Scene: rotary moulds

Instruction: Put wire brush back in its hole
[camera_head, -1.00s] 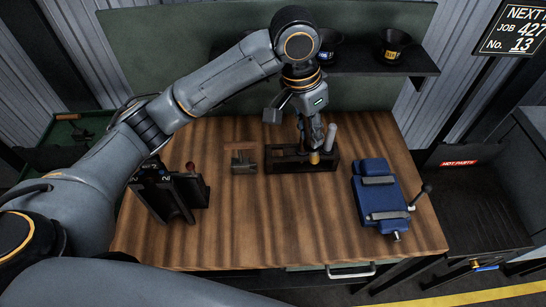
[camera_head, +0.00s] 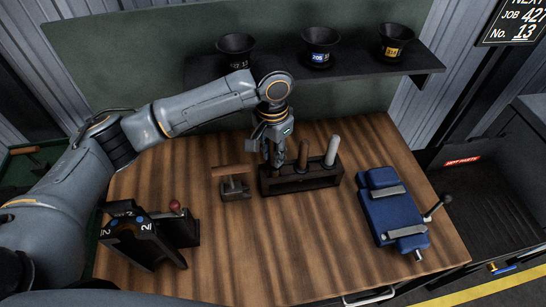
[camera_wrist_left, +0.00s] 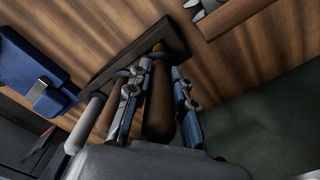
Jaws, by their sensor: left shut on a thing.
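The dark tool rack (camera_head: 318,185) stands on the wooden bench and also shows in the left wrist view (camera_wrist_left: 174,38). My left gripper (camera_head: 277,160) points down over the rack's left end. In the left wrist view its two fingers (camera_wrist_left: 158,92) are shut on a brown handle (camera_wrist_left: 157,112), which I take for the wire brush. An orange-brown part shows at its far end, against the rack. I cannot tell whether its tip is in the hole or just above. A dark-brown-handled tool (camera_head: 303,154) and a grey-handled tool (camera_head: 332,151) stand upright in the rack to the right. My right gripper is out of view.
A wooden-handled metal tool (camera_head: 234,185) lies close left of the rack. A dark stand (camera_head: 150,240) is at front left, and a blue vise (camera_head: 392,213) at right. A shelf with black cups (camera_head: 321,48) is behind. The front middle bench is clear.

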